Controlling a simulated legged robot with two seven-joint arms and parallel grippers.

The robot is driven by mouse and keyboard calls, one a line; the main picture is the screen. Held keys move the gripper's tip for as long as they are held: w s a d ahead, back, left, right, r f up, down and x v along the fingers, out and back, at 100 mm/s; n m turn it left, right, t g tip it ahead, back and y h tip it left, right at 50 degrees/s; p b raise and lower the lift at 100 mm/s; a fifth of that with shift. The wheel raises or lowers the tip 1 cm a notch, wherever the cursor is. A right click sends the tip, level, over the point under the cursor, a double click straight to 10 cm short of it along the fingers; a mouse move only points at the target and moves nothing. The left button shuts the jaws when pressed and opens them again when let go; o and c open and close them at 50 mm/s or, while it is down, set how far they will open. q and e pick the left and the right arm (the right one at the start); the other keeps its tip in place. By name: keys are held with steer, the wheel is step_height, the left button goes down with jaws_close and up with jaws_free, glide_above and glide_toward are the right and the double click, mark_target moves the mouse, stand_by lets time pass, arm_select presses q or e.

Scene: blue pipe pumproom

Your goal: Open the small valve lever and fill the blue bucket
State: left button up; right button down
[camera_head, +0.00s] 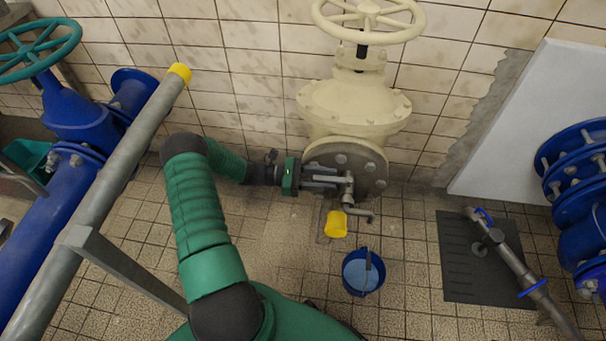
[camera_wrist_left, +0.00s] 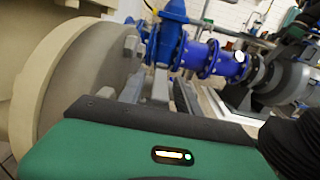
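The blue bucket (camera_head: 376,281) stands upright on the tiled floor, with a light blue inside and a grey strip across its opening. Above it a small metal tap (camera_head: 349,194) with a bent spout (camera_head: 366,215) sits in front of the cream valve's round flange (camera_head: 374,160). A yellow piece (camera_head: 336,224) hangs just left of the spout; I cannot tell whether it is the lever's end. My left gripper (camera_head: 338,183) reaches in from the left, its grey fingers apart beside the tap. Whether they touch it is unclear. The wrist view shows the flange (camera_wrist_left: 95,85) close by.
A cream handwheel valve (camera_head: 352,103) stands against the tiled wall. Blue pipes are at left (camera_head: 45,215) and right (camera_head: 580,175). A grey pipe (camera_head: 105,190) with a yellow end crosses the left. A dark floor mat (camera_head: 465,270) lies right of the bucket.

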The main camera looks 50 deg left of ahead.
arm_select(q)
steer(key=p+v, duration=0.2)
steer(key=v, duration=1.3)
steer(key=shift+f, duration=0.2)
